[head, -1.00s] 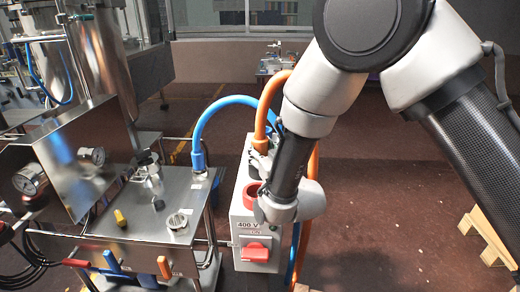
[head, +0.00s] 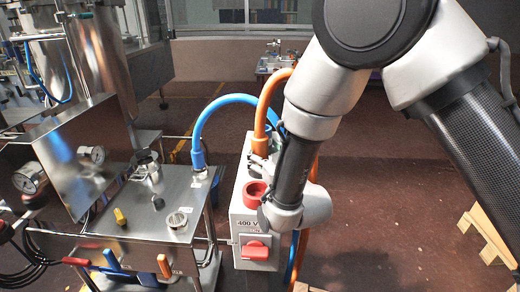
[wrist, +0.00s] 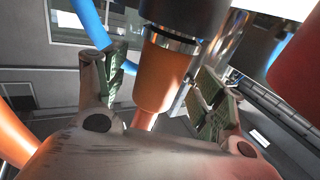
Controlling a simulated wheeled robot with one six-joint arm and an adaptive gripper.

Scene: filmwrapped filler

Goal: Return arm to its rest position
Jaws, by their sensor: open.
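My arm reaches down from the upper right in the head view, its wrist in front of the grey 400 V switch box (head: 243,222). My gripper is hidden behind the arm there. In the wrist view my gripper (wrist: 165,100) is open, with green-grey pads on both fingers. An orange connector (wrist: 163,80) with a dark, metal-ringed body shows between the fingers or just beyond them; I cannot tell whether they touch it.
The box carries a red switch (head: 255,250) and a red socket (head: 254,192). A blue hose (head: 222,101) and an orange cable (head: 266,105) arch close to my arm. A steel machine with gauges (head: 30,178) stands left.

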